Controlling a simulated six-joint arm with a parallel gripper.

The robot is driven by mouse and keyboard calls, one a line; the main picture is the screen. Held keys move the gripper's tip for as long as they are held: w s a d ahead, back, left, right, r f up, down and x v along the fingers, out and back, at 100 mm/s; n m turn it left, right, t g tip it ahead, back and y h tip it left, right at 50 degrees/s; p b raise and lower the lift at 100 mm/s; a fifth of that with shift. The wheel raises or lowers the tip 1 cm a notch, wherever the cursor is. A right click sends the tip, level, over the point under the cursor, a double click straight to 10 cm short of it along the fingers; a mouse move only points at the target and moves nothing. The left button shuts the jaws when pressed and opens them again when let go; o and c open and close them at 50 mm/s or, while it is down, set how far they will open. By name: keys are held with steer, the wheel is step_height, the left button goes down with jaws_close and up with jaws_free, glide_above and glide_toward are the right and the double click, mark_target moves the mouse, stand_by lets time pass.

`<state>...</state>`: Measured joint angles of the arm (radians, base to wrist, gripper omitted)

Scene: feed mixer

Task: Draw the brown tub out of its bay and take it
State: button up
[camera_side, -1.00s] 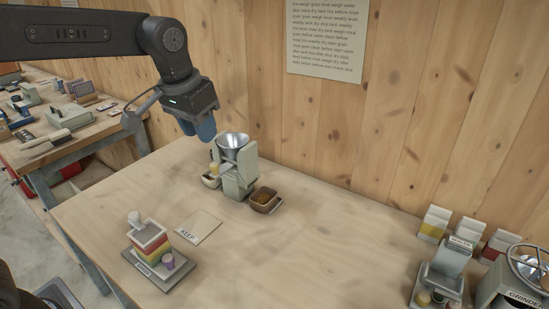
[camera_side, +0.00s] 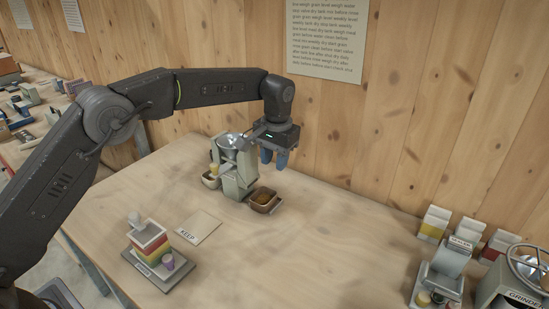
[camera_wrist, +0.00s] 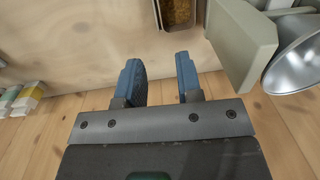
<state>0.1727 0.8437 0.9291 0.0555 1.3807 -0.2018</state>
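The brown tub (camera_side: 263,201) sits on the table at the right foot of the grey feed mixer (camera_side: 238,178), with brownish feed inside. In the wrist view the tub (camera_wrist: 160,14) shows only in part at the top edge, beside the mixer's grey body (camera_wrist: 238,42). My gripper (camera_side: 274,165) has blue fingers and hangs above and behind the tub, near the wall side of the mixer. In the wrist view my gripper (camera_wrist: 160,75) is open, with nothing between the fingers. Whether the tub is fully inside its bay cannot be told.
The mixer's metal bowl (camera_side: 229,143) is close to my gripper's left. A KEEP card (camera_side: 198,227) and a small layered device on a tray (camera_side: 152,246) are at front left. Cartons (camera_side: 436,222) and a grinder (camera_side: 515,277) stand at right. The table's middle right is clear.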

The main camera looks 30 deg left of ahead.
mark_target(272, 200)
steer(key=f, duration=1.3)
steer(key=shift+a+f, duration=0.4)
jaws_close()
